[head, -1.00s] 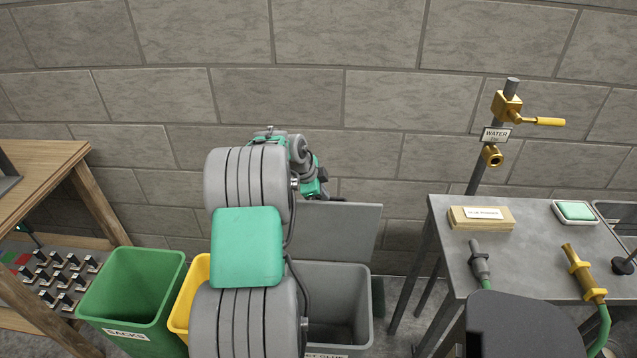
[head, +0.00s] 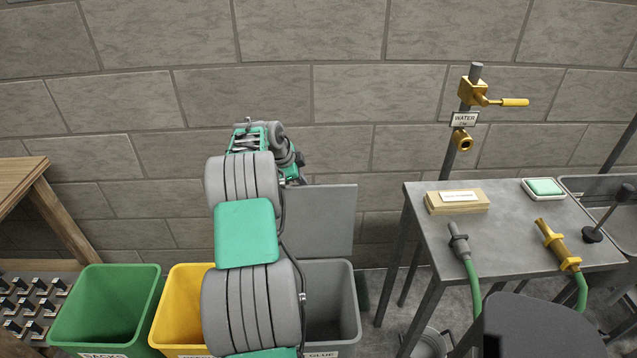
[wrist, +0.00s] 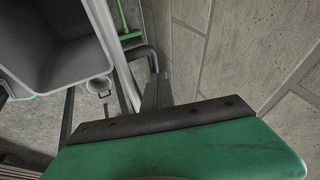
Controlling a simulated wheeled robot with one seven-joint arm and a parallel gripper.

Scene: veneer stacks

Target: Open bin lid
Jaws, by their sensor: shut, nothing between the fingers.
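The grey bin (head: 345,310) with a label ending in "GLUE" stands against the wall, just right of my arm in the head view. Its mouth is uncovered where I can see it. Its flat grey lid (head: 330,222) stands upright behind the mouth, near the wall. My arm hides the left part of bin and lid. My gripper (wrist: 157,92) is shut and empty in the wrist view. In the head view the end of my arm is above the lid's upper left; its fingertips are hidden, so I cannot tell whether they touch the lid.
A yellow bin (head: 180,310) and a green bin (head: 105,310) labelled "SACKS" stand to the left. At right, a metal table (head: 500,235) carries a wooden block (head: 457,203) and hose nozzles. A water tap (head: 480,95) rises behind it. A bucket (head: 430,343) stands below.

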